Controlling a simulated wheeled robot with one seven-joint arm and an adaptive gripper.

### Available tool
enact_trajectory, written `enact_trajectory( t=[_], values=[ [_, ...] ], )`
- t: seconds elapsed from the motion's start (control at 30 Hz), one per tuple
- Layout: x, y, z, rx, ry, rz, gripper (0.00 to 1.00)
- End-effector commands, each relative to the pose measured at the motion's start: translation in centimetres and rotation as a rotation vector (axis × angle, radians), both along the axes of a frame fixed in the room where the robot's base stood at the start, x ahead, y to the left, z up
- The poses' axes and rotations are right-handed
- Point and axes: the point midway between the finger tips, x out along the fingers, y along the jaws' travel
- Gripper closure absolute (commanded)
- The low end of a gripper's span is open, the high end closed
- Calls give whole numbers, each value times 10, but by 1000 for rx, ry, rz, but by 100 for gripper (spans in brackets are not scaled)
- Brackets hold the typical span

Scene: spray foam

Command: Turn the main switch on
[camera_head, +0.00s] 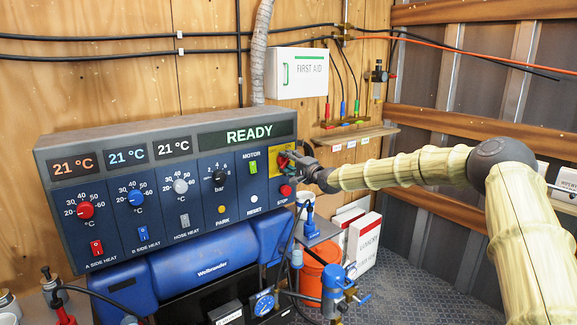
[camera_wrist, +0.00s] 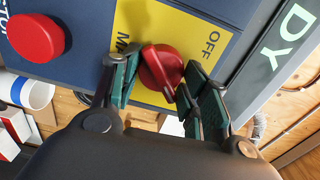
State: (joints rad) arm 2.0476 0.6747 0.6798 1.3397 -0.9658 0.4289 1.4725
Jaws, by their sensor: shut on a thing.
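The main switch is a red rotary knob (camera_wrist: 160,68) with a raised bar handle, on a yellow plate (camera_wrist: 183,22) in the wrist view. "OFF" shows on the plate beside the knob, and other lettering is partly hidden by a finger. My gripper (camera_wrist: 166,90) is shut on the knob, with a green-padded finger on each side of it. In the head view, the yellow plate (camera_head: 286,146) is at the right end of the blue control panel (camera_head: 110,210), and my gripper (camera_head: 291,160) reaches it from the right. The panel display (camera_head: 242,136) reads "READY".
The red stop button (camera_head: 286,190) sits just below the switch, close to my fingers; it also shows in the wrist view (camera_wrist: 35,38). A green motor switch (camera_head: 253,167) is to the left. Hoses, a blue pump (camera_head: 338,290) and an orange bucket (camera_head: 318,270) stand below.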

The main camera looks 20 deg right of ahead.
Motion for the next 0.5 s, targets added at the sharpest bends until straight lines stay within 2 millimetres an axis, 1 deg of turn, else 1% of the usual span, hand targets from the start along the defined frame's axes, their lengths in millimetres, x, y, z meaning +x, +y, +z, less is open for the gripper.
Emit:
enact_trajectory(
  t=[0.03, 0.2, 0.5],
  values=[
    [0, -1, -3, 18, 7, -1, 78],
    [0, -1, -3, 44, 18, -1, 77],
    [0, 0, -3, 52, 22, -1, 77]
  ],
)
